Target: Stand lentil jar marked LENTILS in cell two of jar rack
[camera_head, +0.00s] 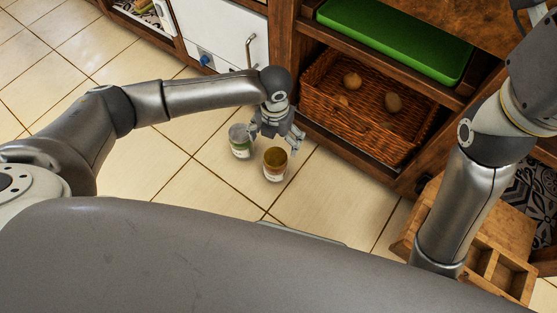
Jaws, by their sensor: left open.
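Two jars stand close together on the tiled floor near the shelving. The other jar (274,164) has a brown-gold top and a pale label. The lettering is too small to read, so I cannot tell which is marked LENTILS. My left gripper (277,138) is open, just behind and above the two jars, with its fingers spread. I cannot tell whether it touches either jar. A wooden rack with open cells (492,262), likely the jar rack, is at the lower right, partly hidden by my right arm. My right gripper is out of view.
A wicker basket (340,117) with several round brown items sits on the low shelf. A green tray (397,38) lies above it. A white cabinet door (225,32) is at the top. The tiled floor on the left is clear.

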